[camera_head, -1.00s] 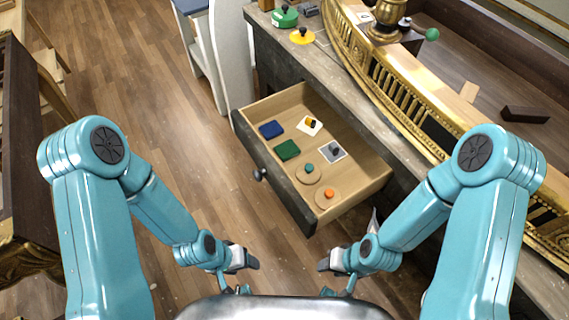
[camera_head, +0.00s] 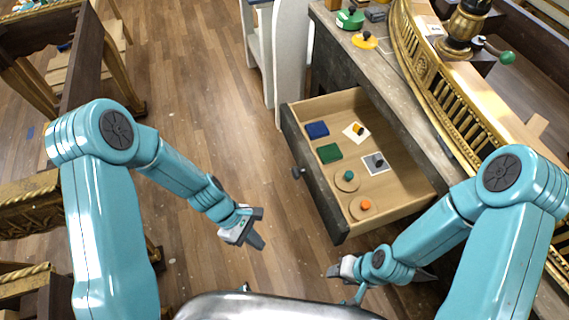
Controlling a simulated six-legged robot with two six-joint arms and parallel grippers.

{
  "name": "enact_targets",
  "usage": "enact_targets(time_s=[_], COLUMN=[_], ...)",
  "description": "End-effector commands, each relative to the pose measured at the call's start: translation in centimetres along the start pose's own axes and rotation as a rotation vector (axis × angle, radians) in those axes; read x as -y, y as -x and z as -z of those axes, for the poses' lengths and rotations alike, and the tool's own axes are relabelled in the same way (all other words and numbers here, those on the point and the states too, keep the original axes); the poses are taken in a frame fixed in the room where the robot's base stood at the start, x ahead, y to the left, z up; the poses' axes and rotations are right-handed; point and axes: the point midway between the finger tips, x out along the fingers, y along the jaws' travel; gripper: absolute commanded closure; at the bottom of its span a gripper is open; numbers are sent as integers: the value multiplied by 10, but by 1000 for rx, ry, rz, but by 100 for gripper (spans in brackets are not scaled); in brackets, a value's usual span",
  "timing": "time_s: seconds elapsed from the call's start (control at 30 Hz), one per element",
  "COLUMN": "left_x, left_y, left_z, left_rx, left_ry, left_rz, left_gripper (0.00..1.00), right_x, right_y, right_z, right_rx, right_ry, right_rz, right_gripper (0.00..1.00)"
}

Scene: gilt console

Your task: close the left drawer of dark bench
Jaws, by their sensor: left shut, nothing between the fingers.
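The left drawer (camera_head: 318,190) of the dark bench (camera_head: 335,65) stands pulled out, with its dark front facing left and a round knob (camera_head: 298,173) on it. Inside lie a blue block (camera_head: 317,130), a green block (camera_head: 330,153) and several small knobbed pieces. My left gripper (camera_head: 257,228) is shut and empty, over the floor left of the drawer's near corner, apart from it. My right gripper (camera_head: 335,271) is below the drawer's near end in the picture; its fingers are too small to read.
A gilt railing (camera_head: 425,70) runs along the bench top. A green piece (camera_head: 350,19) and a yellow piece (camera_head: 365,41) lie on the top. A white panel (camera_head: 290,55) stands beyond the drawer.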

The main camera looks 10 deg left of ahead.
Motion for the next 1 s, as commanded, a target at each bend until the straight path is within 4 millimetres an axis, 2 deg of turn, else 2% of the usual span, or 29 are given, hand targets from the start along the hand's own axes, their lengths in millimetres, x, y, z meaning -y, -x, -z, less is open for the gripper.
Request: enact_targets(time_s=[0.03, 0.1, 0.13, 0.2, 0.3, 0.33, 0.4, 0.47, 0.9, 1.0], left_x=[-36, -82, -96, -121, -135, -136, -135, -137, -177, -186], left_y=[32, 82, 102, 141, 175, 181, 183, 177, 98, 90], left_z=[-2, -6, -7, -4, 9, 11, 14, 15, 1, -10], left_rx=[67, 183, 220, 264, 254, 250, 246, 246, 245, 243], left_ry=[152, 319, 358, 390, 396, 396, 401, 403, 401, 397], left_rz=[-79, -187, -230, -323, -416, -430, -440, -438, -432, -435], left_gripper=[100, 100, 100, 100, 100, 100, 100, 100, 100, 100], right_x=[0, 0, 0, 1, 1, 1, 1, 1, 0, 1], right_y=[1, 1, 1, 2, 2, 2, 2, 2, 0, 3], right_z=[0, 0, 0, 0, 0, 0, 0, 0, 0, 0], right_rx=[0, 0, 0, 0, 0, 0, 0, 0, 0, 0], right_ry=[0, 0, 0, 0, 0, 0, 0, 0, 0, 0], right_rz=[0, 0, 0, 0, 0, 0, 0, 0, 0, 0], right_gripper=[57, 57, 57, 57, 57, 57, 57, 57, 57, 57])
